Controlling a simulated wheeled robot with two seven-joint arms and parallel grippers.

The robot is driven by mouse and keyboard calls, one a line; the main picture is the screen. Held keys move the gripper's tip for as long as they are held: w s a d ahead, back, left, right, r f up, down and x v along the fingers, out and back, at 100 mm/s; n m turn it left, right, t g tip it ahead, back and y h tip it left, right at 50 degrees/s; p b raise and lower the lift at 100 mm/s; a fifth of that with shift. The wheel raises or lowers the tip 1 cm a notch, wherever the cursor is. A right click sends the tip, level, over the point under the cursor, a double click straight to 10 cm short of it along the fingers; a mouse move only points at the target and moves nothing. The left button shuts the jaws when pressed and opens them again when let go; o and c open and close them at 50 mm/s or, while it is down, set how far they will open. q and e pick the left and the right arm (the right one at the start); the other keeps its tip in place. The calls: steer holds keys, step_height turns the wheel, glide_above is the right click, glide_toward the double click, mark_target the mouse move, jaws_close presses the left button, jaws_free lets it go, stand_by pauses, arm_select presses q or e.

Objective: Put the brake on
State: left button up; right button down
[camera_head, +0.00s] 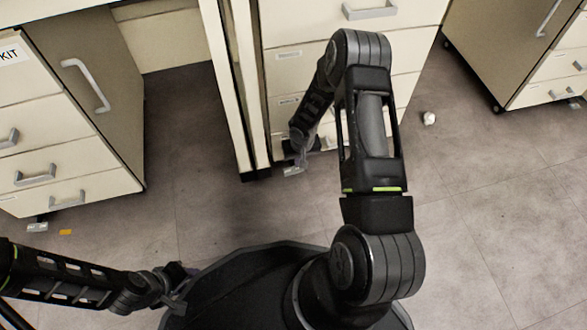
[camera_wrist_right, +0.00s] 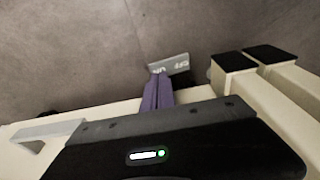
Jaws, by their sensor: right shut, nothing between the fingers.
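The brake is a small grey plate (camera_wrist_right: 172,65) with upside-down lettering, low at the foot of the cabinet in the right wrist view. It also shows as a small pale tab (camera_head: 292,170) in the head view. My right gripper (camera_wrist_right: 157,82) has its purple fingers together with nothing between them. Its tips overlap the plate's near edge in the picture; I cannot tell whether they touch it. In the head view the right gripper (camera_head: 299,152) is partly hidden beside the cabinet. My left gripper (camera_head: 176,283) is low at the left, and its fingers are unclear.
A drawer cabinet (camera_head: 285,80) stands ahead, with pale upright posts (camera_head: 235,90) on its left. Another cabinet (camera_head: 85,150) is at the left, with a grey tab (camera_head: 37,227) at its foot. A third (camera_head: 530,50) is at upper right. The floor at right is mostly clear.

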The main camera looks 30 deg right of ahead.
steer(key=shift+f, duration=0.9)
stand_by(0.5)
steer(key=shift+r+p, duration=2.5)
steer(key=shift+r, duration=1.05)
